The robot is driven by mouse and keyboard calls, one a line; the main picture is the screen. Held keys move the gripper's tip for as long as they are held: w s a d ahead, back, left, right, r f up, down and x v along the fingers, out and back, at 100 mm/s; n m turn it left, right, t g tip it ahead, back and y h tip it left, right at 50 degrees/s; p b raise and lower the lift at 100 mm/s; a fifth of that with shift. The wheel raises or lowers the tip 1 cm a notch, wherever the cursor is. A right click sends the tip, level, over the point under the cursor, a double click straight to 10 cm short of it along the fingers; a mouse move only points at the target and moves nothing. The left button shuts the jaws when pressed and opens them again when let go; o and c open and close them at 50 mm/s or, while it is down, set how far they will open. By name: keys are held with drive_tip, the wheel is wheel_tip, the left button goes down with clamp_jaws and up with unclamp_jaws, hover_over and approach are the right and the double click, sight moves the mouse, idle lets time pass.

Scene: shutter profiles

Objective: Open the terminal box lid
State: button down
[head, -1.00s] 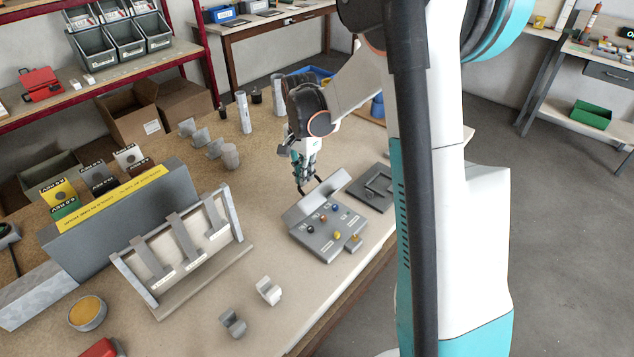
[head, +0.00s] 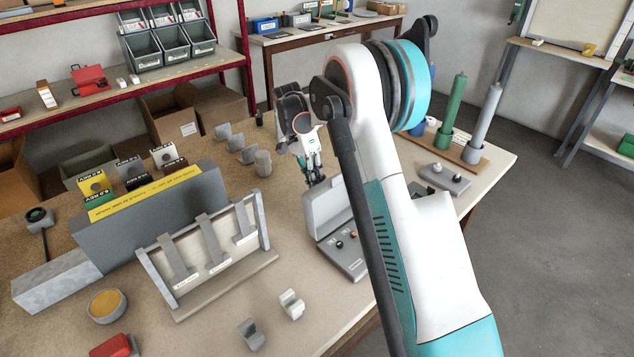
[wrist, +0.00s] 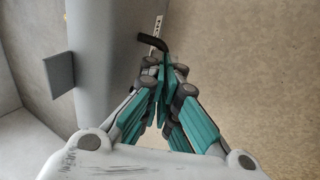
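The terminal box (head: 349,262) is grey, with small dark and coloured knobs on its top face, near the table's front edge. My arm hides its right part in the head view. Its grey lid (head: 324,208) is raised and stands up along the box's far edge. My gripper (head: 315,181) is at the lid's upper edge, on the far side. In the wrist view the gripper (wrist: 163,88) has its teal fingers close together, and a grey panel, seemingly the lid (wrist: 105,45), is beside them. A black bent rod (wrist: 150,41) shows at the fingertips; whether it is held is unclear.
A grey rack with hanging strips (head: 208,245) stands left of the box. Small grey clips (head: 291,304) lie in front of it. A base with green and grey posts (head: 468,155) is at the right. Bare tabletop lies between rack and box.

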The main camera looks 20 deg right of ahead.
drive_tip(key=shift+s+d+f, duration=0.15)
drive_tip(key=shift+s+f, duration=0.2)
drive_tip(key=shift+f, duration=0.05)
drive_tip(key=c, duration=1.7)
unclamp_jaws()
drive_tip(key=shift+s+d+r, duration=0.15)
drive_tip(key=shift+s+d, duration=0.05)
drive_tip(key=shift+w+a, duration=0.1)
drive_tip(key=v, duration=1.2)
drive_tip(key=shift+w, duration=0.2)
